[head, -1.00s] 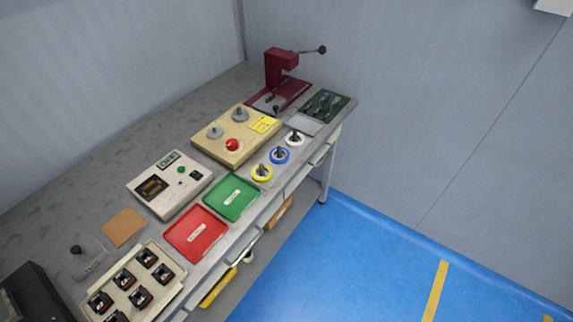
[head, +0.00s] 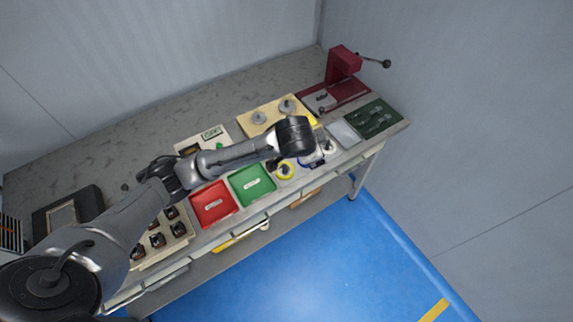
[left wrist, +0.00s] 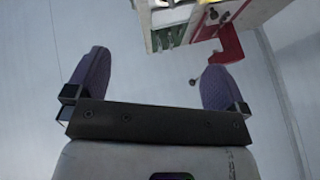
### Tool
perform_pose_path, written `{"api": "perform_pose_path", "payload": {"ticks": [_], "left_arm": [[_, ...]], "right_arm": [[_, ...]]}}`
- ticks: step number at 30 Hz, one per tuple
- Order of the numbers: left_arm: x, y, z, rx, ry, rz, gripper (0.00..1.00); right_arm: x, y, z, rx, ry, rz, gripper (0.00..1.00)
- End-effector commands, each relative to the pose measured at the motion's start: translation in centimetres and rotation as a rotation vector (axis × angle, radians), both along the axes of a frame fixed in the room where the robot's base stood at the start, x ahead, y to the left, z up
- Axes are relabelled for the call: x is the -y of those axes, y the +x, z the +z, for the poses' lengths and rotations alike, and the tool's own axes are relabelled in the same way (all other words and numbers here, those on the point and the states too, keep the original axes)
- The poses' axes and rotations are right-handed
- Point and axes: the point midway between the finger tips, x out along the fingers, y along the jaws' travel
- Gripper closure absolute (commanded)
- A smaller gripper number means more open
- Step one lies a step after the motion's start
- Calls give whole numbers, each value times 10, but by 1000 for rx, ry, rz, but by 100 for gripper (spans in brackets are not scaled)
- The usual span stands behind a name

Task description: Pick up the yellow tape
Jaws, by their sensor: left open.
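The yellow tape (head: 285,171) is a small yellow ring lying on the front part of the bench, just right of the green tray, in the head view. My left arm reaches in from the left, and my left gripper (head: 297,161) is over the tape rolls close to the yellow one, partly covering them. In the left wrist view, my left gripper (left wrist: 155,76) has its two fingers spread wide with nothing between them. The yellow tape cannot be made out clearly there. My right gripper is not in view.
A green tray (head: 252,184) and a red tray (head: 213,204) lie left of the tape. A partly covered blue roll (head: 312,162) and a white roll (head: 329,147) lie to its right. A beige control box (head: 258,117) stands behind; a red winder (head: 343,66) stands farther right.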

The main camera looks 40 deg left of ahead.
Motion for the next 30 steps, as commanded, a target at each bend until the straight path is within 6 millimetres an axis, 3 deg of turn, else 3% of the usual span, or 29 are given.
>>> {"api": "perform_pose_path", "payload": {"ticks": [1,3,6,9,17,30], "left_arm": [[-26,13,5,-72,8,68,0],[-53,17,-11,-189,-28,178,0],[-82,11,-37,-344,-110,361,0],[-96,0,-58,-456,-198,535,0],[-95,-9,-76,-535,-303,736,0],[-94,-9,-144,-536,-308,746,0]], "right_arm": [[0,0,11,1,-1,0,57],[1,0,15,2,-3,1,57],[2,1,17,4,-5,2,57],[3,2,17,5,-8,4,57],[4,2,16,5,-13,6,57],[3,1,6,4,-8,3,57]]}}
